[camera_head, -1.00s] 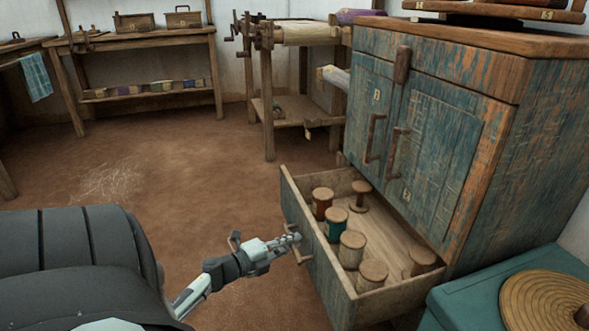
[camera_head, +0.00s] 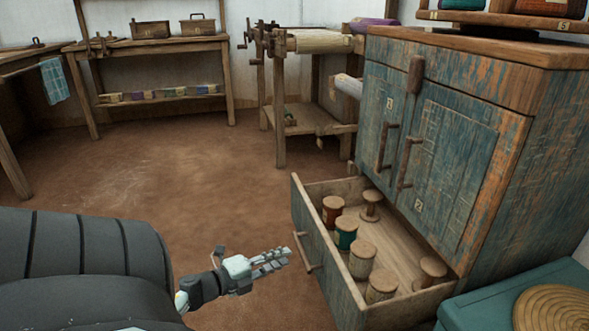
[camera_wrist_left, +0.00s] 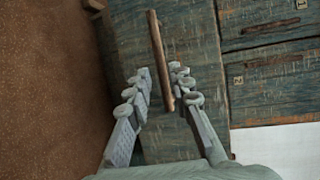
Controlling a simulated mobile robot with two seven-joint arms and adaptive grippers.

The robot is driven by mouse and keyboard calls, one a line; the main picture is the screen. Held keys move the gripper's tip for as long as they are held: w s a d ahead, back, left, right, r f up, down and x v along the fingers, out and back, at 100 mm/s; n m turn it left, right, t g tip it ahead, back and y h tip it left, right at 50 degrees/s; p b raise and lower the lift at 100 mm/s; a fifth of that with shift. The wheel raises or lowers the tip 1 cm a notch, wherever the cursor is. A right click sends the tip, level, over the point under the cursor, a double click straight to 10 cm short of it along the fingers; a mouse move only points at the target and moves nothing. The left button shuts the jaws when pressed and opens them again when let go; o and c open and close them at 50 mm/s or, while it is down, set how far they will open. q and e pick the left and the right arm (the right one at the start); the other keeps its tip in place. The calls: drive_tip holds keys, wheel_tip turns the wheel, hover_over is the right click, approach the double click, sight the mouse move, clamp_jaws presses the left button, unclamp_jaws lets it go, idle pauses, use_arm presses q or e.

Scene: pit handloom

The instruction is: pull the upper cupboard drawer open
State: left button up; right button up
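The weathered blue cupboard (camera_head: 560,130) stands at the right. Its upper drawer (camera_head: 470,76) is the shut top strip under the wooden top, with a brown handle (camera_head: 416,76). The lower drawer (camera_head: 335,262) is pulled out, with several spools inside. My left gripper (camera_head: 284,260) is empty, just left of the lower drawer's handle (camera_head: 305,252) and well below the upper drawer. In the left wrist view my left gripper (camera_wrist_left: 161,75) is open, and the lower drawer's handle (camera_wrist_left: 158,45) shows between and beyond its fingers. My right gripper is out of view.
Two cupboard doors with upright handles (camera_head: 411,163) are shut above the open drawer. A teal chest (camera_head: 470,312) with a woven round mat (camera_head: 555,308) stands at the right front. A roller frame (camera_head: 280,110) stands behind. The brown floor (camera_head: 170,190) at left is clear.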

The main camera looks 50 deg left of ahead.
use_arm(q)
drive_tip(key=shift+s+r, duration=0.25)
drive_tip(key=shift+s, duration=0.9)
drive_tip(key=shift+s+r, duration=0.2)
drive_tip(key=shift+s, duration=0.95)
